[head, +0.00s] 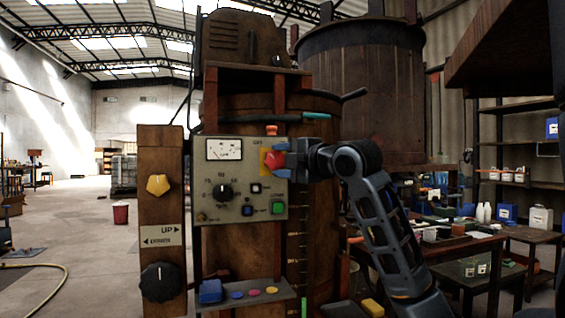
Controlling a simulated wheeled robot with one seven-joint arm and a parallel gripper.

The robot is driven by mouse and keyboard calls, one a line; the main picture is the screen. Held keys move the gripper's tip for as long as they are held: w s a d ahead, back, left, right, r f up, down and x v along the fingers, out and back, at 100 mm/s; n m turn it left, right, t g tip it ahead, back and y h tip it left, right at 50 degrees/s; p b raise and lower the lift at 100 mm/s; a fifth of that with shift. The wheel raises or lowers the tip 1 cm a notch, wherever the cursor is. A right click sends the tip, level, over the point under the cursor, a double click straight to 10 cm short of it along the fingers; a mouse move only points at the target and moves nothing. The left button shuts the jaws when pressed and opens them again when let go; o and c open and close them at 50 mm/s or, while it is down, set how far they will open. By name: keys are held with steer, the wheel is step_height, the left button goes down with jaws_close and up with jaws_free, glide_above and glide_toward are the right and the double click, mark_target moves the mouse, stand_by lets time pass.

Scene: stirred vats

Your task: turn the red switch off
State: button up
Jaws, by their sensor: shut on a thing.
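The red switch (274,160) sits on a yellow plate at the right side of the grey control panel (230,208). My gripper (283,162) reaches in from the right and is shut on the red switch. The fingers cover part of the switch, so its exact setting is hard to tell. The panel also carries a dial gauge (224,149), a black knob (224,192), a green button (278,208) and a blue button (247,210).
A wooden post (161,220) left of the panel bears a yellow knob (158,185) and a black knob (159,282). A small shelf (240,297) with coloured pieces juts out below the panel. A large vat (360,85) stands behind. Open floor lies at left.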

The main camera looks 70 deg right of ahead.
steer(key=o, duration=1)
steer(key=shift+o, duration=0.2)
steer(key=v, duration=0.7)
steer(key=shift+s+a, duration=0.15)
steer(key=shift+s, duration=0.2)
